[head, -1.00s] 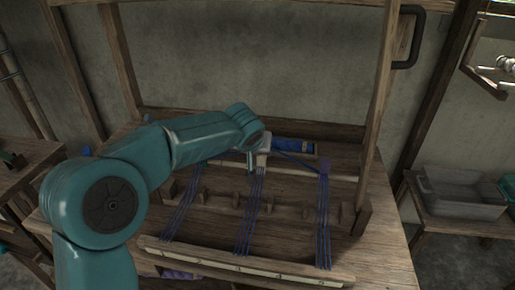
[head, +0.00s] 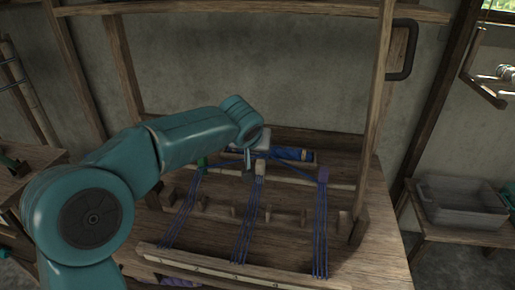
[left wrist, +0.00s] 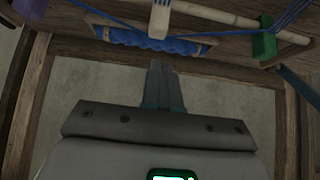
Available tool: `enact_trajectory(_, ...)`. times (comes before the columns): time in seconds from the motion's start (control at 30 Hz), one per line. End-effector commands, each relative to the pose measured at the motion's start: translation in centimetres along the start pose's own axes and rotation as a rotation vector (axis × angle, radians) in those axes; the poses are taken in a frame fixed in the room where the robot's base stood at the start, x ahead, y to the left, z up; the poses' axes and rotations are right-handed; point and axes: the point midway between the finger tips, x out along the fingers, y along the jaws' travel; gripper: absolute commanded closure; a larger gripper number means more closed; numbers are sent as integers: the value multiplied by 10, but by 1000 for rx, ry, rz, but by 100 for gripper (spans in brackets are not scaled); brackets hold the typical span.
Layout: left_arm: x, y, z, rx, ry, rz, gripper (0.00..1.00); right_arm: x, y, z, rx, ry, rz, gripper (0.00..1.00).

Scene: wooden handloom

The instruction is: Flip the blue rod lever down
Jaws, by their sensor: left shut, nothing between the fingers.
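A rod across the loom carries three coloured pieces: a green one (head: 201,163), a cream one (head: 260,168) and a blue-purple one (head: 323,175). The left wrist view shows the green (left wrist: 264,40), cream (left wrist: 160,18) and blue-purple (left wrist: 30,9) pieces along its top. I cannot tell for sure which part is the blue rod lever; a thin dark blue stick (left wrist: 297,83) also shows at the right of that view. My left gripper (head: 248,160) is beside the cream piece; its fingers (left wrist: 164,78) are shut and empty, apart from the pieces in the left wrist view.
Bundles of blue threads (head: 250,220) run from the rod to the front beam (head: 240,264). A blue roll (head: 290,153) lies behind the rod. The upright post (head: 374,110) stands at the right. A grey crate (head: 460,200) sits on a side table.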

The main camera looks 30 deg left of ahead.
Motion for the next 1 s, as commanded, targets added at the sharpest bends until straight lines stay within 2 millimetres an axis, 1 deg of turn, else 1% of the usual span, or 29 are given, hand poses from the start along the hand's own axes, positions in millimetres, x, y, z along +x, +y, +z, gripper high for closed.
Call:
enact_trajectory(0.03,-9,1,3,1,3,3,100,5,2,1,1,-3,0,47)
enact_trajectory(0.2,-45,-1,6,0,2,3,100,5,2,1,1,-3,0,47)
enact_trajectory(0.3,-62,-1,8,1,1,3,100,6,2,1,0,-3,0,47)
enact_trajectory(0.43,-77,-2,9,1,0,1,100,5,2,1,1,-3,0,47)
enact_trajectory(0.6,-84,-2,10,1,-2,0,100,5,2,1,0,-3,0,47)
enact_trajectory(1.0,-84,-1,10,0,-2,0,100,5,2,1,0,-3,0,47)
